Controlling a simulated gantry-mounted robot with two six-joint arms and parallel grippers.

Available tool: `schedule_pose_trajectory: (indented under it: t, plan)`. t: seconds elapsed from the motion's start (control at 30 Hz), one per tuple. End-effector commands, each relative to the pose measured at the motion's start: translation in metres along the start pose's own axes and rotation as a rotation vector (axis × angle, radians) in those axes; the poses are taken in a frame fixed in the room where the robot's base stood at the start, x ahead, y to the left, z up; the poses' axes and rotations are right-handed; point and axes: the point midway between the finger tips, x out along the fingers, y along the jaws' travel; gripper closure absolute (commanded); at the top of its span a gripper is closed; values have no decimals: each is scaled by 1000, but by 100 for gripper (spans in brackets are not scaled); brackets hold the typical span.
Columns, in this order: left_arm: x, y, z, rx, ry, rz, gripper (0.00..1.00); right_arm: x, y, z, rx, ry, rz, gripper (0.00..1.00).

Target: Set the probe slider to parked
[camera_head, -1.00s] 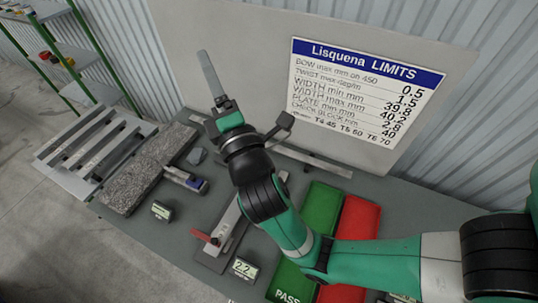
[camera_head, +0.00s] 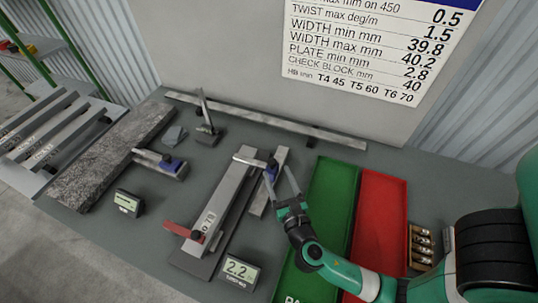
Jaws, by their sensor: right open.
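A grey measuring fixture (camera_head: 222,205) lies along the middle of the table, with a red lever (camera_head: 184,230) at its near end. A pale bar (camera_head: 250,159) with a dark blue block (camera_head: 271,168) crosses its far end; which part is the probe slider I cannot tell for sure. My right gripper (camera_head: 278,174) is open, its two fingers pointing toward the far side, close by the blue block. Whether a finger touches the block I cannot tell. The fixture's readout (camera_head: 239,272) shows 2.2. My left gripper is not in view.
A green tray (camera_head: 330,205) and a red tray (camera_head: 380,215) lie right of my gripper, with brass pieces (camera_head: 421,243) beyond. A caliper-like tool (camera_head: 158,162), a granite block (camera_head: 110,155) and a small display (camera_head: 128,203) are at left. A long straightedge (camera_head: 265,120) lies at the back.

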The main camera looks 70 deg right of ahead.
Motion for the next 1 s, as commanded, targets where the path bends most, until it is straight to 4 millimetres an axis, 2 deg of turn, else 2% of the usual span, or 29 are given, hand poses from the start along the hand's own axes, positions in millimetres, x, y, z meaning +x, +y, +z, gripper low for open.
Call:
schedule_pose_trajectory:
  t: [0.2, 0.33, 0.5, 0.73, 0.77, 1.0]
  plan:
    - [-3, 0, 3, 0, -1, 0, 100, 52, -1, 0, 2, -3, -7, 34]
    - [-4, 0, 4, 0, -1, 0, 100, 75, -1, 0, 2, -2, -4, 34]
    - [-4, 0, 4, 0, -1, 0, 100, 89, 0, 0, 1, -1, -1, 34]
    - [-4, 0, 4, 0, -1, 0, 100, 90, 0, 0, 1, -1, 1, 34]
    - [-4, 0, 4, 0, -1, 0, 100, 90, 0, 0, 1, -1, 1, 35]
    - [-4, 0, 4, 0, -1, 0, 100, 90, 0, 0, 1, -1, 0, 78]
